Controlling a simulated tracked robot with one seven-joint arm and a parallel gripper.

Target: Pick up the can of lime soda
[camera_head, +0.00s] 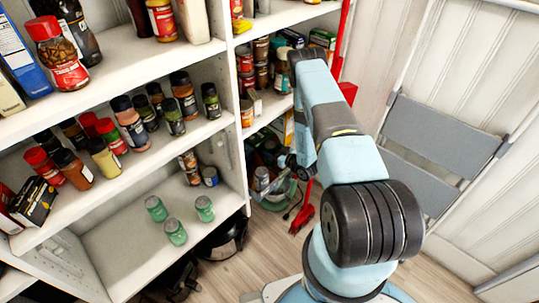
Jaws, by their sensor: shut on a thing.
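My blue arm reaches from the lower right up and then down to the left, toward the dim lower shelf opening. My gripper (274,171) is small and dark at its end. It appears shut on a small pale can (261,178), which shows at its tip. The label is too small to read, so I cannot tell whether it is the lime soda. Three green cans (175,232) stand upright on the low left shelf, well left of my gripper and apart from it. Their labels are also unreadable.
White shelves (140,262) fill the left, with jars and bottles (132,122) on the upper levels. A red-handled broom (301,217) stands right of the gripper. A grey folding step (440,135) leans on the right wall. A dark round object (222,240) lies on the wooden floor.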

